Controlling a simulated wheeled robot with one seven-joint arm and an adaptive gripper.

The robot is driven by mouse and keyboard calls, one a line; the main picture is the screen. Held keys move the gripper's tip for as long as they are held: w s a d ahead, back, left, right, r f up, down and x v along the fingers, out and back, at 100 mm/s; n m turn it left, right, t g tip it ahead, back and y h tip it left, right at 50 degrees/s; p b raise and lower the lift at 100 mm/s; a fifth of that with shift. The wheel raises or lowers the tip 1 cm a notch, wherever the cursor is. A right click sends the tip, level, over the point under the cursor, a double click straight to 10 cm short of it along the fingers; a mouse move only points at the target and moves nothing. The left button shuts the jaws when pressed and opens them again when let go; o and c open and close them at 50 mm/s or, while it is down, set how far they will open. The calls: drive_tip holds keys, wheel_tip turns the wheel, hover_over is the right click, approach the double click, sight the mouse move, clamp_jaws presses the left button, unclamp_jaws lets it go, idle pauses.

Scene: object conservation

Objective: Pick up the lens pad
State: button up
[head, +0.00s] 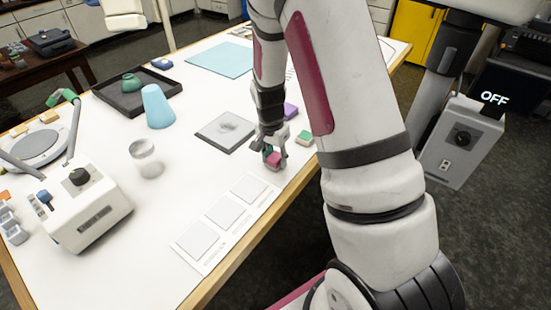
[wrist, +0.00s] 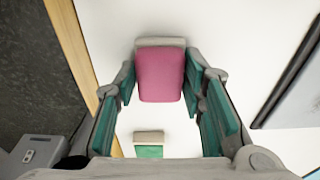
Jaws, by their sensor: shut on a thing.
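A small pink pad (wrist: 160,75) with a pale grey backing sits between my gripper's (wrist: 160,88) two fingers in the wrist view. The fingers close on its left and right sides. In the head view my gripper (head: 273,157) is low over the white table, with the pink pad (head: 274,159) partly hidden by the fingers. I cannot tell whether the pad touches the table. No label shows which pad is the lens pad. A similar green pad (head: 305,137) lies just to the right; it also shows in the wrist view (wrist: 149,150). A purple pad (head: 291,110) lies behind.
A grey square plate (head: 217,142) lies left of my gripper. A white card with square fields (head: 198,238) lies in front. A glass jar (head: 144,150), a light blue cone (head: 158,108) and a dark tray (head: 112,97) stand further left. The table's edge (head: 235,262) is near.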

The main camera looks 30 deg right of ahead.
sight(276, 155)
drive_tip(key=shift+r, duration=0.1)
drive_tip(key=shift+r, duration=0.6)
drive_tip(key=shift+w+r+b, duration=0.1)
drive_tip(key=shift+r+b, duration=0.35)
drive_tip(key=shift+r, duration=0.45)
drive_tip(key=s+a+r, duration=0.1)
drive_tip(key=s+a, duration=0.1)
drive_tip(key=s, duration=0.6)
drive_tip(key=s+a+p, duration=0.1)
drive_tip(key=s, duration=0.6)
drive_tip(key=shift+s+a+r, duration=0.4)
